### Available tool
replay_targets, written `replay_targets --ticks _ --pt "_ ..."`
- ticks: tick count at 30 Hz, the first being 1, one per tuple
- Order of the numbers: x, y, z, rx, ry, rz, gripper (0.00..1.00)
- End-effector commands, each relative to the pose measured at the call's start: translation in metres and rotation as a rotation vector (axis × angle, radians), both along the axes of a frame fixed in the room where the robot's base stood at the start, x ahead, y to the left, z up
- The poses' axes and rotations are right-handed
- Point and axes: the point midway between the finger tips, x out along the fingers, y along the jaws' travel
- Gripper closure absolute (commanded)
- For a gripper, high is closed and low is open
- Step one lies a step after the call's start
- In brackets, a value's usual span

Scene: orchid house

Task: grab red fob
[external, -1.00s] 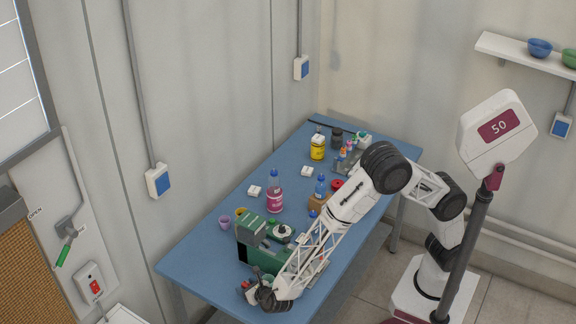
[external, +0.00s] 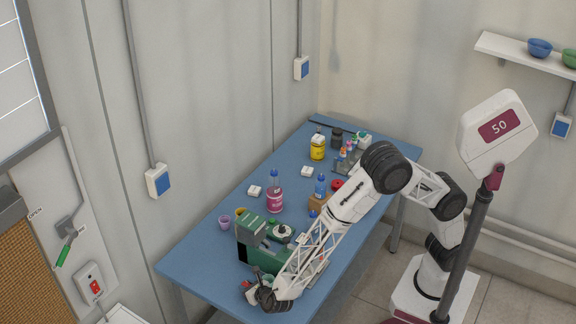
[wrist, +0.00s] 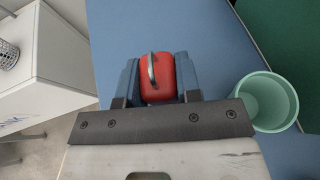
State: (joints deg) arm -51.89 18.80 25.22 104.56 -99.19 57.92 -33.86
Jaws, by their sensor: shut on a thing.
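The red fob (wrist: 158,82) is a rounded red piece with a grey metal ring or loop on it. In the wrist view it sits between the two blue-grey fingers of my gripper (wrist: 157,80), which are shut on it from both sides. In the external view my gripper (external: 268,297) is low over the near end of the blue table, and the fob there is mostly hidden and too small to make out well. I cannot tell whether the fob touches the table.
A mint-green cup (wrist: 267,101) stands close to the right of my gripper. A green machine (external: 266,246) stands just behind it on the blue table (external: 195,262). A pink bottle (external: 275,193) and a purple cup (external: 225,222) are farther back. A white box (wrist: 45,58) lies left, beyond the table edge.

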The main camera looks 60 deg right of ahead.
Motion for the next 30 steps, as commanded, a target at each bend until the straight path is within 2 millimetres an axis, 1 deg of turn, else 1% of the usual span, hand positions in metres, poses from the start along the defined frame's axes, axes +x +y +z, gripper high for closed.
replay_targets --ticks 5,8,14,18,24,30 --pt "0.0 0.0 0.008 0.001 -0.001 0.0 0.92" --pt "0.0 0.0 0.017 0.001 0.0 0.0 0.92" --pt "0.0 0.0 0.043 0.003 -0.002 0.0 0.92" --pt "0.0 0.0 0.065 0.004 -0.002 -0.001 0.92" --pt "0.0 0.0 0.089 0.002 -0.001 0.0 0.92" --pt "0.0 0.0 0.099 0.001 0.0 0.0 0.92"
